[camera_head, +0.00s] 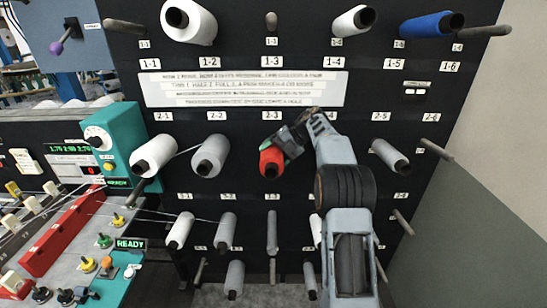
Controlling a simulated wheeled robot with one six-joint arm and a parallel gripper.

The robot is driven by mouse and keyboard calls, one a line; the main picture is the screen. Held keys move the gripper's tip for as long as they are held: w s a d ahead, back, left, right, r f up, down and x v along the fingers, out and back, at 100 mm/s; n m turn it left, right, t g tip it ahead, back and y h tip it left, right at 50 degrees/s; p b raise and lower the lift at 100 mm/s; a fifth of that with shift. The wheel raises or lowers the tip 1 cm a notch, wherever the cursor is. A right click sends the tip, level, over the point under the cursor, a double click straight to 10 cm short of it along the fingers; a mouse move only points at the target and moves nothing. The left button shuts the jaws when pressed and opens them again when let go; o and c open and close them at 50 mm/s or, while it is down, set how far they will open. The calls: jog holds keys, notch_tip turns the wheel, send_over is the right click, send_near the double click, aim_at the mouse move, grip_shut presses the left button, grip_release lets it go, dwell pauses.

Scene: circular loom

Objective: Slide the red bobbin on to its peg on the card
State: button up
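The red bobbin (271,161) is at the 2-3 place on the black card (300,195), below the 2-3 label, with its dark end facing me. My gripper (284,145) is at the bobbin's upper right side, touching or overlapping it. The fingers are small and partly hidden, so I cannot tell whether they grip it. The 2-3 peg is not seen apart from the bobbin, so I cannot tell whether the bobbin is around it or in front of it.
Grey bobbins (211,155) and (390,157) stand on pegs either side. White bobbins (188,22) and a blue bobbin (432,25) are in the top row. A bare peg (271,22) is at 1-3. A teal control box (117,140) stands at left.

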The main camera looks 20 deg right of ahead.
jog(key=shift+w+d, duration=0.15)
jog(key=shift+w, duration=0.25)
dwell(0.4)
jog(key=shift+w, duration=0.15)
jog(key=o, duration=1.5)
jog(key=shift+c, duration=0.2)
jog(key=shift+f, duration=0.1)
jog(key=v, duration=0.7)
jog(key=shift+d+r, duration=0.2)
